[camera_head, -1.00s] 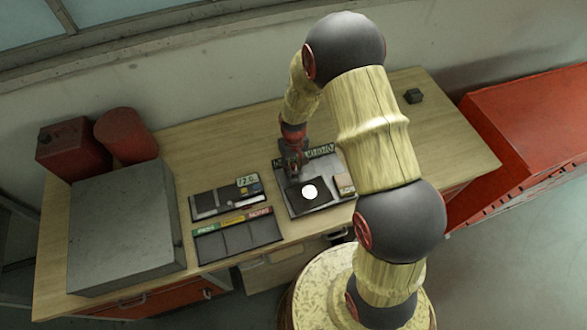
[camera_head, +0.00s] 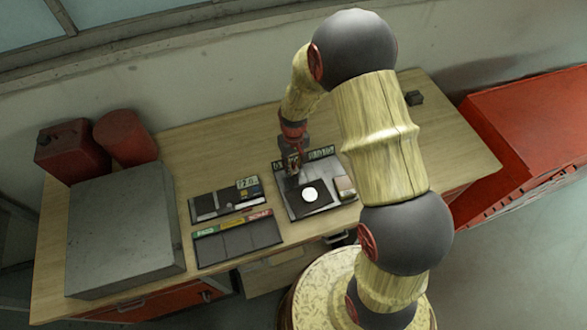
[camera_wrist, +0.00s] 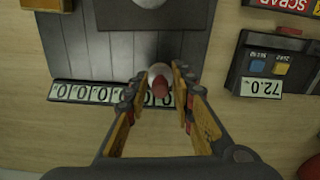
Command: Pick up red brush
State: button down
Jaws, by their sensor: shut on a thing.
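My gripper (camera_wrist: 162,88) is shut on a red piece with a pale, rounded end, which I take to be the red brush (camera_wrist: 160,86). It sits between the yellow-padded fingers in the wrist view, and the fingers cover part of it. Bristles cannot be made out. In the head view my gripper (camera_head: 293,163) is over the back left part of a dark panel with a number strip; the brush is too small to tell there. How high it is above the panel is unclear.
The dark panel (camera_head: 290,203) bears a black square with a white disc (camera_head: 310,194) and a small block (camera_head: 345,187). Left are a display unit (camera_head: 225,198) and a colour-labelled tray (camera_head: 237,243). A grey box (camera_head: 125,230) and red canisters (camera_head: 128,136) stand farther left.

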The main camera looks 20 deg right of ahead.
jog(key=s+d+r+b, duration=0.1)
jog(key=s+d+r, duration=0.7)
jog(key=s+r, duration=0.2)
jog(key=shift+s+r, duration=0.25)
jog(key=shift+s, duration=0.45)
jog(key=shift+d, duration=0.1)
jog(key=c, duration=2)
grip_release()
jog(key=c, duration=0.5)
jog(key=shift+c, duration=0.2)
